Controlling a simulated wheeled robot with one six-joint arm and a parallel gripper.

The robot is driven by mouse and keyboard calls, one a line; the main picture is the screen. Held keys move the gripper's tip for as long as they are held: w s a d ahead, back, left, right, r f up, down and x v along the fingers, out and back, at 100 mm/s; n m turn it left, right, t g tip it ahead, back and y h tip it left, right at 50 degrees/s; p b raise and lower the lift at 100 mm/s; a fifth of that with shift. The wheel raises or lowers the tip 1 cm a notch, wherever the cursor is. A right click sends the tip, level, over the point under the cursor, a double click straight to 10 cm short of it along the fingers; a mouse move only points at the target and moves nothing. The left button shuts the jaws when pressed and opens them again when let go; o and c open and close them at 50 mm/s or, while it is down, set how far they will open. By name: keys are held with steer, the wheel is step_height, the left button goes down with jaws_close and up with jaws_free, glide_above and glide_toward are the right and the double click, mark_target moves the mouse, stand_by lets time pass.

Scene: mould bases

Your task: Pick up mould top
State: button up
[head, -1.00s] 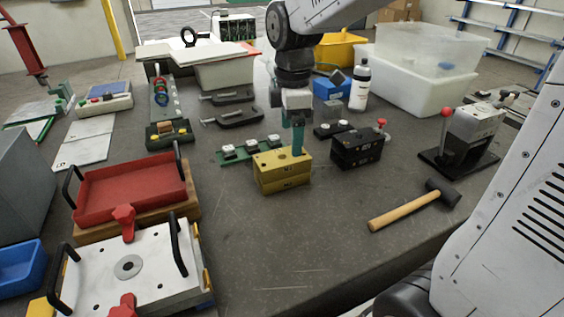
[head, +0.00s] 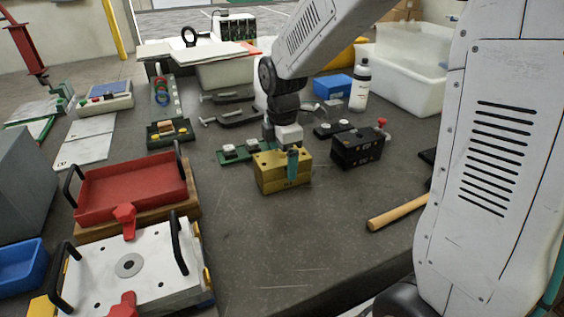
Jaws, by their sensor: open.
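A yellow two-part mould block (head: 268,180) stands near the middle of the table; its upper half, which I take as the mould top (head: 268,160), sits on the lower half. My gripper (head: 291,163) is down at this block. One teal finger shows against its front face, reaching below the top edge; the other finger is hidden. The gripper is open, and I cannot tell whether the finger touches the block. A black mould block (head: 357,150) stands just to the right, apart from the yellow one.
A green rail with white pieces (head: 232,152) lies close behind the yellow block. A hammer handle (head: 398,212) lies to the right, partly hidden by my arm. A red tray (head: 130,190) and a white plate with black handles (head: 150,285) stand left. Table in front is clear.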

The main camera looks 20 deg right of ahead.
steer(key=shift+r, duration=0.1)
steer(key=c, duration=1.7)
